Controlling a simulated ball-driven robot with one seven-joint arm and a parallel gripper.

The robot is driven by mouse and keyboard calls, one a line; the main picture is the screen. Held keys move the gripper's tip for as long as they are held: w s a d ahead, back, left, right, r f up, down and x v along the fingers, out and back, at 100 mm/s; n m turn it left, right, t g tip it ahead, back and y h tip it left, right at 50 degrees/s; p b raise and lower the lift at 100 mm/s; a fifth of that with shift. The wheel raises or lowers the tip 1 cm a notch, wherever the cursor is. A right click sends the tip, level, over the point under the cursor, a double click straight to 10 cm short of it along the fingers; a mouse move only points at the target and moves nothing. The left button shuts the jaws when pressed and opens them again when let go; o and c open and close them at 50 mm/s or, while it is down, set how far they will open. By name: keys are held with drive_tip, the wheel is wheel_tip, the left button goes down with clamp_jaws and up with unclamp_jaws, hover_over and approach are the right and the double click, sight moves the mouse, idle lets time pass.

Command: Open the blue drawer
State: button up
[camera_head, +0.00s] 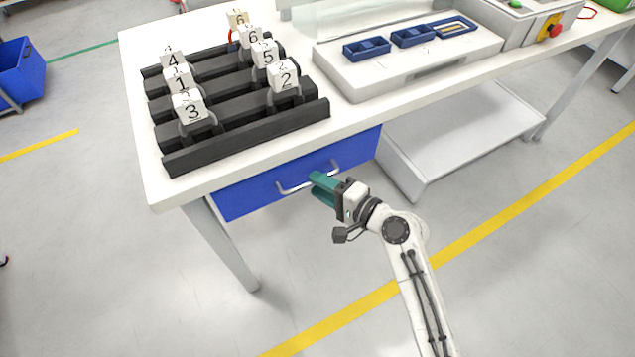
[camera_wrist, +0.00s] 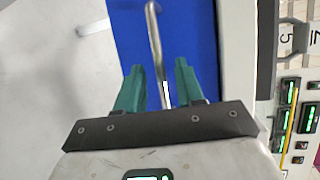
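The blue drawer (camera_head: 258,191) sits under the white table top at its front and looks closed. Its silver bar handle (camera_head: 297,186) runs along the drawer front. My gripper (camera_head: 318,186) has green fingers and is at the right part of the handle. In the wrist view the blue drawer front (camera_wrist: 199,30) fills the middle, and the handle (camera_wrist: 154,40) runs down between the two fingers of my gripper (camera_wrist: 161,75). The fingers are apart, with a gap on each side of the bar. Whether either finger touches the handle cannot be told.
The white table (camera_head: 350,121) carries a black rack (camera_head: 245,131) with numbered tags, and a white tray (camera_head: 417,62) with blue boxes. A white lower shelf (camera_head: 460,140) is right of the drawer. A table leg (camera_head: 225,245) stands at left. The floor before the drawer is clear.

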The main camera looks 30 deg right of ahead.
drive_tip(key=shift+w+a+f, duration=0.1)
drive_tip(key=shift+w+a, duration=0.15)
drive_tip(key=shift+w, duration=0.35)
drive_tip(key=shift+c, duration=0.5)
clamp_jaws()
